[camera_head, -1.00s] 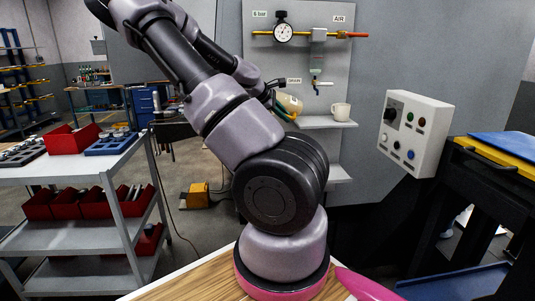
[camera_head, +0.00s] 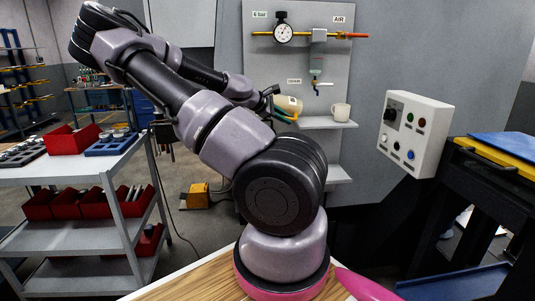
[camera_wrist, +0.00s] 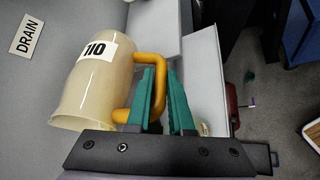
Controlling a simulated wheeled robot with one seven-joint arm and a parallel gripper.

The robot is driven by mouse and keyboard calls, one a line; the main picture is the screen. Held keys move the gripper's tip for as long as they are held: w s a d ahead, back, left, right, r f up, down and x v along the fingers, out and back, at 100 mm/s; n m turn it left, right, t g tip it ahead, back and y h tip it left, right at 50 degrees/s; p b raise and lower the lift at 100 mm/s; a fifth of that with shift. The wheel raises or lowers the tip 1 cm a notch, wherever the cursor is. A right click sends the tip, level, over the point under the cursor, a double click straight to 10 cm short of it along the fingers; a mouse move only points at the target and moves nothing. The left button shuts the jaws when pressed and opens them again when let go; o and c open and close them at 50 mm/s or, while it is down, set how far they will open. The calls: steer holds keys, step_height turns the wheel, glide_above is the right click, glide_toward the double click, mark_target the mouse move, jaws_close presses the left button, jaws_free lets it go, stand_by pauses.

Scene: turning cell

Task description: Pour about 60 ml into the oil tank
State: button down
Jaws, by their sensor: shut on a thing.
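A cream jug (camera_wrist: 95,80) with a white OIL label and a yellow-orange handle (camera_wrist: 140,80) fills the left of the wrist view. My gripper (camera_wrist: 160,105), with green fingers, is shut on the handle. In the head view the jug (camera_head: 290,103) is held tilted, in front of the grey panel and left of the small shelf. My gripper (camera_head: 277,110) is partly hidden there by the arm. The inside of the jug and its oil level cannot be seen. I cannot make out a thing marked as the oil tank.
A white mug (camera_head: 340,112) stands on the shelf (camera_head: 327,123), right of the jug. Above are a gauge (camera_head: 283,33) and a clear bowl with a tap (camera_head: 317,66). A control box (camera_head: 414,133) is at right, a trolley (camera_head: 80,173) at left.

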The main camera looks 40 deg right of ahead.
steer(key=shift+f+h, duration=0.15)
steer(key=shift+h, duration=0.15)
steer(key=shift+d, duration=0.3)
steer(key=shift+s+d+b, duration=0.1)
steer(key=shift+d+b, duration=0.05)
steer(key=shift+b, duration=0.2)
steer(key=shift+d+f, duration=0.1)
steer(key=shift+d, duration=0.1)
steer(key=shift+f+h+b, duration=0.15)
steer(key=shift+h+b, duration=0.45)
steer(key=shift+b, duration=0.1)
stand_by(0.7)
steer(key=r+y, duration=0.1)
steer(key=y, duration=0.2)
steer(key=shift+r+m, duration=0.3)
steer(key=shift+r, duration=0.05)
steer(key=shift+t, duration=0.3)
stand_by(0.8)
